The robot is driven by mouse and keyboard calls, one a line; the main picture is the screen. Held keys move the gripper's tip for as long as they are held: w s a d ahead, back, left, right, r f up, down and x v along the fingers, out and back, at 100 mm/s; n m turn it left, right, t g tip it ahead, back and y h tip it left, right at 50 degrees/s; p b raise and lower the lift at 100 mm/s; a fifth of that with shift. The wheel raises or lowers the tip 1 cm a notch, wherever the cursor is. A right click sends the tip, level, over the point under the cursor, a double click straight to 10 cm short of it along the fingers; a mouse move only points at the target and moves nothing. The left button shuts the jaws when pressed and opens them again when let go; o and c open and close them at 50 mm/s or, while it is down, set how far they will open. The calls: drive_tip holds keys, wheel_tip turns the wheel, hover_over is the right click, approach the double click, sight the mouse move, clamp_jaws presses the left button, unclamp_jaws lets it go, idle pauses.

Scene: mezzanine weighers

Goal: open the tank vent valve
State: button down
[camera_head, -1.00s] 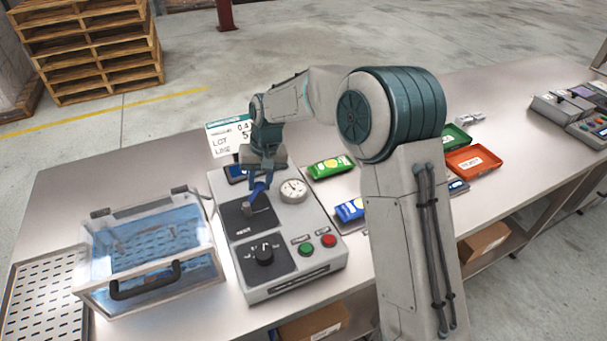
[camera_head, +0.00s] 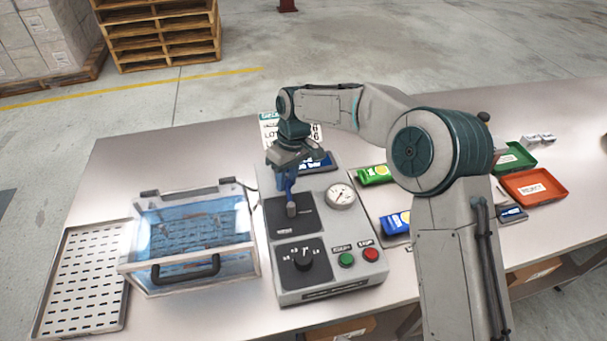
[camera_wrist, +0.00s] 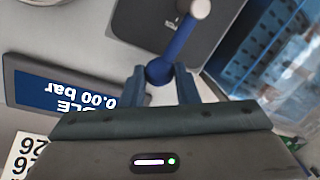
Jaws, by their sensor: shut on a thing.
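The vent valve is a lever with a blue grip (camera_head: 289,187) and a grey hub (camera_head: 292,209) on a black plate (camera_head: 308,221) of the grey control panel. In the head view the lever points away from the panel's front. In the wrist view the blue grip (camera_wrist: 181,42) runs from the hub (camera_wrist: 197,9) to its rounded end. My gripper (camera_wrist: 160,76) is shut on that end, one finger on each side. In the head view my gripper (camera_head: 287,174) comes down from above, and its fingers are small.
A clear tank (camera_head: 190,235) with blue inside and a black handle stands left of the panel. The panel carries a black knob (camera_head: 303,260), a gauge (camera_head: 340,196), green and red buttons, and a display (camera_wrist: 75,93) reading 0.00 bar. Packets and trays lie to the right.

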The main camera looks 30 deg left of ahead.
drive_tip(key=shift+s+a, duration=0.15)
drive_tip(key=shift+a, duration=0.05)
idle(0.4)
drive_tip(key=c, duration=1.1)
unclamp_jaws()
drive_tip(key=shift+r, duration=0.1)
drive_tip(key=shift+w+d+r+b, duration=0.15)
drive_tip(key=shift+w+r, duration=0.3)
drive_tip(key=shift+r, duration=1.8)
drive_tip(key=shift+w+r+b, duration=0.2)
drive_tip(key=shift+w+r, duration=0.2)
drive_tip(key=shift+r, duration=1.8)
drive_tip(key=shift+w+d+r+b, duration=0.15)
drive_tip(key=shift+w+r, duration=0.3)
drive_tip(key=shift+r, duration=1.8)
drive_tip(key=shift+a, duration=0.1)
